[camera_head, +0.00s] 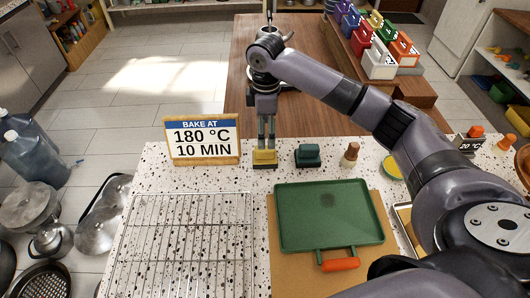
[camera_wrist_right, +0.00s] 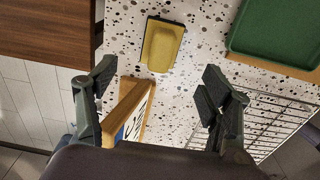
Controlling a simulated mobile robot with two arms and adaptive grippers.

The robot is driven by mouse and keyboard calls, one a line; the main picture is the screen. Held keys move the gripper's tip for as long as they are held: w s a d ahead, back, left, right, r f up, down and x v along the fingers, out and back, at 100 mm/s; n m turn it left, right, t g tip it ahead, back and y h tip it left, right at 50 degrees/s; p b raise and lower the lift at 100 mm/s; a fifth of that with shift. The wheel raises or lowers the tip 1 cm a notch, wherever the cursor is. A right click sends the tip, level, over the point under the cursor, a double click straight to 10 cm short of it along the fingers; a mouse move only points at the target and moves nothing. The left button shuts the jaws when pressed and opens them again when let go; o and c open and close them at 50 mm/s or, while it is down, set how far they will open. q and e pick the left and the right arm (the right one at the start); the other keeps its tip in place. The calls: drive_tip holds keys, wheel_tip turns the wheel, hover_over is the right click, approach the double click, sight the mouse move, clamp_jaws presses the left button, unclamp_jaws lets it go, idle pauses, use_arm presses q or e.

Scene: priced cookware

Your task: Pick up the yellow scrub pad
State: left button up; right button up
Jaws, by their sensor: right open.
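The yellow scrub pad (camera_head: 264,158) lies on the speckled counter between the sign and a dark green block. In the right wrist view the yellow scrub pad (camera_wrist_right: 162,46) shows whole, with a dark edge around its base. My right gripper (camera_head: 266,130) points down just above and behind it in the head view. My left gripper is not in view.
A "BAKE AT" sign (camera_head: 202,140) stands left of the pad. A dark green block (camera_head: 308,155) and a wooden-topped bottle (camera_head: 350,155) stand to its right. In front are a wire rack (camera_head: 185,245) and a green tray (camera_head: 330,215). A wooden table (camera_head: 250,100) lies behind.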

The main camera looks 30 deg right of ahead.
sight(265, 153)
wheel_tip(265, 153, down, 5)
drive_tip(key=shift+w+r+p, duration=0.1)
drive_tip(key=shift+w+p, duration=0.05)
drive_tip(key=shift+p, duration=0.2)
drive_tip(key=f, duration=0.1)
drive_tip(key=f+p, duration=0.1)
drive_tip(key=f, duration=0.1)
drive_tip(key=f+p, duration=0.1)
drive_tip(key=shift+s+a+f, duration=0.15)
drive_tip(key=shift+s+f, duration=0.1)
drive_tip(key=shift+f, duration=0.4)
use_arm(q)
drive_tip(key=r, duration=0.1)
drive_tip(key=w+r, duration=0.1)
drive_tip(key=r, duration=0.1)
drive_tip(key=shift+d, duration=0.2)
use_arm(e)
drive_tip(key=shift+c, duration=0.4)
drive_tip(key=c, duration=1.3)
drive_tip(key=shift+r, duration=0.15)
